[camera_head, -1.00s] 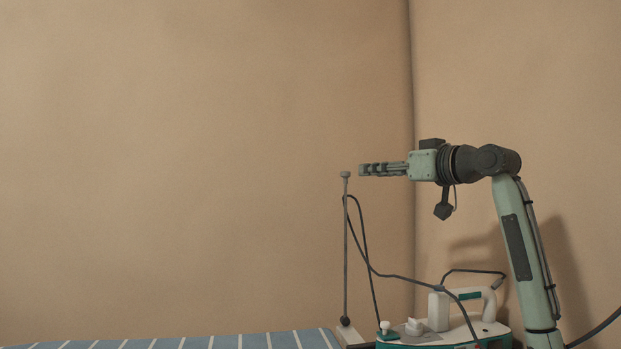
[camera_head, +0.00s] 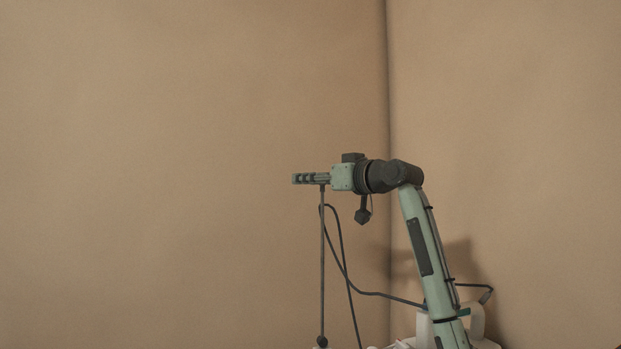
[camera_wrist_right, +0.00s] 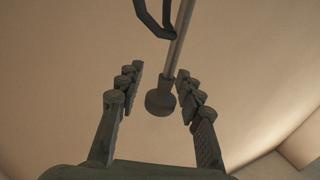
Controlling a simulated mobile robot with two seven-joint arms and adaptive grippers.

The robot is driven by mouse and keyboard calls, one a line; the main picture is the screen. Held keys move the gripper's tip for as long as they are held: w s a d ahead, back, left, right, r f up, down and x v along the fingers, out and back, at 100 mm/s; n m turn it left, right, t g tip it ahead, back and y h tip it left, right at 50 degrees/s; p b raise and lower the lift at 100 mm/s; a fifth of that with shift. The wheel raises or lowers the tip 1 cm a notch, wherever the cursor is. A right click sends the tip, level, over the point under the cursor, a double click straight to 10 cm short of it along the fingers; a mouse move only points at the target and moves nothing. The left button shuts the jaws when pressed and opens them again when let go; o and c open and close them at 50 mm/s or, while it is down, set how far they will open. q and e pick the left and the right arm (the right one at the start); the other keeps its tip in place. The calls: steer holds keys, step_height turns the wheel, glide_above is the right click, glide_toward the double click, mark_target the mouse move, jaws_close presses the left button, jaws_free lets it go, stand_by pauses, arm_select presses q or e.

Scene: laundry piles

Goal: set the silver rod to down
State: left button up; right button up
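The silver rod (camera_head: 322,265) stands upright in the head view, with a dark ball joint at its foot. In the right wrist view the rod (camera_wrist_right: 182,35) runs down to a round end knob (camera_wrist_right: 160,102). My right gripper (camera_head: 311,178) is level at the rod's top and hides the knob in the head view. In the right wrist view my right gripper (camera_wrist_right: 159,72) is open, with the knob between its fingers and a visible gap on each side. My left gripper is not in view.
A dark hose (camera_head: 345,265) hangs in a loop beside the rod; part of it shows in the right wrist view (camera_wrist_right: 152,18). A white handle (camera_head: 477,320) is partly hidden behind my right arm at the lower right. Bare walls (camera_head: 180,160) leave free room at left.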

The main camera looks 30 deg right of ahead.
steer(key=shift+c, duration=0.2)
jaws_close()
steer(key=shift+w, duration=0.1)
stand_by(0.4)
